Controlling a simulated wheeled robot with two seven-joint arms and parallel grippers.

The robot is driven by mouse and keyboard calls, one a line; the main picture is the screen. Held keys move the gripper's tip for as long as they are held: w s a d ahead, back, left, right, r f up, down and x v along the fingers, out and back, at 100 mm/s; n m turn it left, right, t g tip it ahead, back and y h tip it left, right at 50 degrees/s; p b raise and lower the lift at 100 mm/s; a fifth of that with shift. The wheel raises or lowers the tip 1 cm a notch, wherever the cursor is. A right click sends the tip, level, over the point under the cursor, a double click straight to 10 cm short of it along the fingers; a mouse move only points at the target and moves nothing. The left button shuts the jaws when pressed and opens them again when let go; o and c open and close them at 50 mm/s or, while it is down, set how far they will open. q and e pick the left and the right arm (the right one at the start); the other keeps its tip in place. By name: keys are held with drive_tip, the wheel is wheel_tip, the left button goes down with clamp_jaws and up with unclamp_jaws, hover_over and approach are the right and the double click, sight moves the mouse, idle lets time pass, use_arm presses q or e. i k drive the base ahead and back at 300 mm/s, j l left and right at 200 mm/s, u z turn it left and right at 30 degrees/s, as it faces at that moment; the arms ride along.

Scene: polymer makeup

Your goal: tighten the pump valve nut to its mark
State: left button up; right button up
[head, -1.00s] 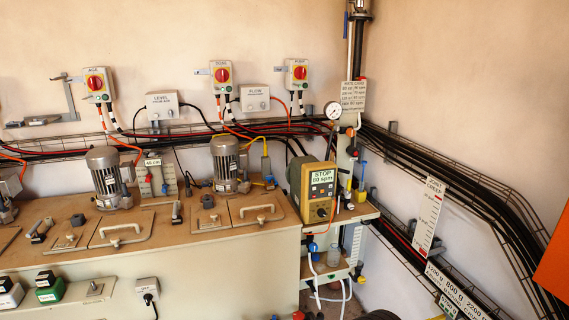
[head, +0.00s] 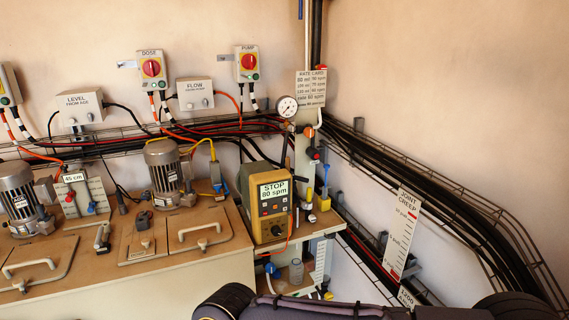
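The dosing pump (head: 267,204) is a tan box at the right end of the bench. Its display reads STOP 80 spm, with buttons and a black knob on its front. Beside it on the right, a vertical pipe board carries valves with red and black parts (head: 314,153) and a round gauge (head: 287,106). Which of these fittings is the pump valve nut, and its mark, are too small to tell. Dark arm links of mine fill the bottom edge. Neither gripper shows in the head view.
Two grey motors (head: 165,172) and handled lids (head: 200,233) sit on the bench top left of the pump. A small shelf (head: 330,222) right of the pump holds a yellow item and a blue-handled tool. Cable trays (head: 430,200) run along the right wall.

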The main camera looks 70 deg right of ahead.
sight(301, 179)
drive_tip(key=l+z, duration=0.25)
drive_tip(key=l, duration=0.25)
drive_tip(key=i+l+z, duration=0.1)
drive_tip(key=l+z, duration=0.15)
drive_tip(key=l, duration=0.25)
drive_tip(key=i+l+z, duration=0.1)
drive_tip(key=l+z, duration=0.15)
drive_tip(key=l, duration=0.25)
